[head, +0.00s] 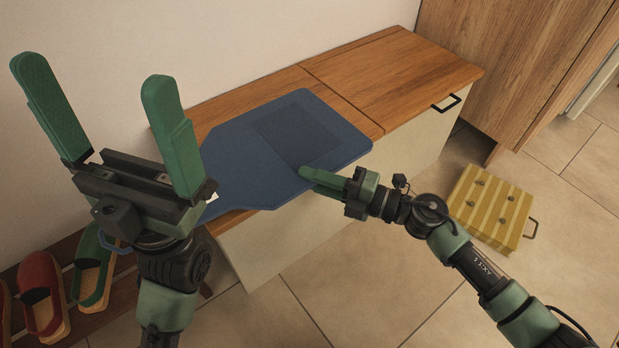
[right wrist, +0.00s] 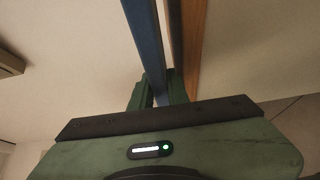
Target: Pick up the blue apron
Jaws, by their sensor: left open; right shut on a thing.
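The blue apron (head: 235,160) lies flat on a low wooden-topped cabinet in the head view, with a darker pocket panel on it. Its front edge reaches past the cabinet top's front edge. My right gripper (head: 306,173) is shut on the apron's front edge. In the right wrist view the apron (right wrist: 146,45) shows edge-on as a blue strip running down between the fingers of my right gripper (right wrist: 160,92). My left gripper (head: 100,85) is open and empty, raised at the left with its fingers pointing up. It hides part of the apron's left end.
The cabinet's wooden top (head: 400,75) is bare at the right. A yellow striped box (head: 490,205) with a handle sits on the floor at the right. Red shoes (head: 42,290) and green shoes (head: 93,270) rest on a low rack at the lower left. A wall stands behind.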

